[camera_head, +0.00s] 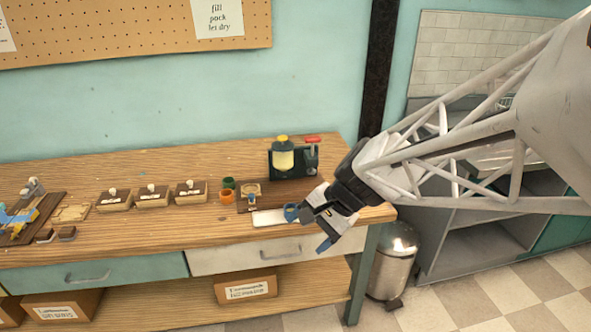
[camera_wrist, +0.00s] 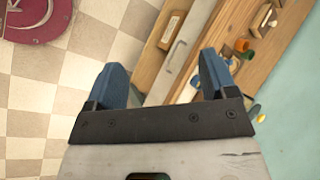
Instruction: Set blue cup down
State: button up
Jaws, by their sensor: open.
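My gripper (camera_head: 308,228) is open above the front right corner of the workbench. In the wrist view its two blue fingers (camera_wrist: 161,80) are wide apart with nothing between them. One finger is over the bench and the other over the floor. A blue rounded shape (camera_head: 291,213) shows at the bench-side finger, above a white mat (camera_head: 268,218). I cannot tell whether it is the blue cup or the fingertip. An orange cup (camera_head: 227,196) and a green cup (camera_head: 229,183) stand to the left, beside a dark wooden board (camera_head: 243,206).
A dispenser with a yellow container (camera_head: 283,155) and a red handle (camera_head: 313,139) stands behind my gripper. Several small boxes (camera_head: 152,196) line the bench to the left. A metal bin (camera_head: 393,262) stands on the floor at the right.

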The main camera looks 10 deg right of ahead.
jog(key=s+d+r+n+h, duration=0.2)
jog(key=s+n+h, duration=0.1)
jog(key=s, duration=0.3)
jog(key=s+d+r+n+h, duration=0.3)
jog(key=s+n, duration=0.2)
jog(key=s, duration=0.2)
jog(key=shift+s+d+r+n+t+h, duration=0.2)
jog(key=shift+n+t+h, duration=0.1)
jog(key=shift+n+h, duration=0.1)
dwell(0.5)
